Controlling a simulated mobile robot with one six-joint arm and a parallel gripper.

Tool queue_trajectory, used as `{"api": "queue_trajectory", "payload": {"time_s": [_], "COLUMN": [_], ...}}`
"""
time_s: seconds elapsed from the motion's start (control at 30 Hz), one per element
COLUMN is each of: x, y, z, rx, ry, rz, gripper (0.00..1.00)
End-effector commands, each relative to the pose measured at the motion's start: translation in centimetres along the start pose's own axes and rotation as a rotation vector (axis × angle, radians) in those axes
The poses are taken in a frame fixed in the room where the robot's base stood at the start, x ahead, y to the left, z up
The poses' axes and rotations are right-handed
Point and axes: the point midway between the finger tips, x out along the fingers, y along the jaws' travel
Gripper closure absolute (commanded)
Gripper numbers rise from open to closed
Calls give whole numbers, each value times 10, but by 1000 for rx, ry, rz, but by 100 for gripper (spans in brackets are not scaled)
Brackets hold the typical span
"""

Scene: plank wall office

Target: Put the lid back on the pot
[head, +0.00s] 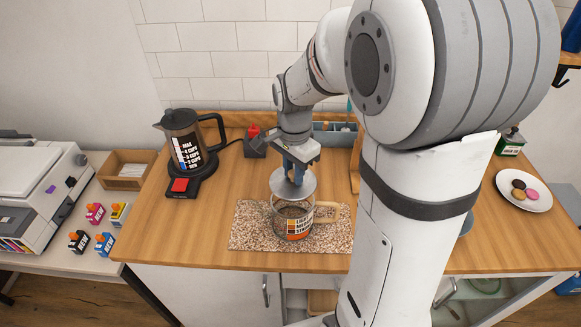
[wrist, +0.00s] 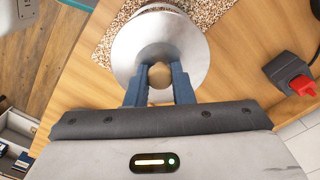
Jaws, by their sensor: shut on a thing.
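The lid (head: 293,187) is a round grey metal disc; it also shows in the wrist view (wrist: 190,45). My gripper (head: 297,175) is shut on the lid's light wooden knob (wrist: 160,87), between its two blue fingers (wrist: 160,72). The pot (head: 292,222) is a clear glass vessel with an orange and dark print and a wooden handle on its right. It stands on a speckled mat (head: 250,232). The lid is held level over the pot and hides most of its opening. I cannot tell whether the lid touches the rim.
A kettle (head: 187,140) with a black handle stands at the counter's left. A dark block with a red top (head: 254,139) and a grey-blue bin (head: 335,135) are behind. A white plate (head: 524,191) with small round sweets is at right. Bare counter (head: 200,220) lies left of the mat.

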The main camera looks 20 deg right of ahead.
Motion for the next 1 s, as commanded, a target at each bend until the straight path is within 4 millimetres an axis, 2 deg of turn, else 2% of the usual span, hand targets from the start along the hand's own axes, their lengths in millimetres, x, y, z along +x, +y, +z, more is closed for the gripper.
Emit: {"api": "queue_trajectory", "payload": {"time_s": [0.3,0.5,1.0], "x": [35,49,52], "y": [-1,-1,-1], "z": [1,1,2], "rx": [-4,-4,-5], "ry": [0,0,0], "rz": [0,0,0], "gripper": [100,100,100]}}
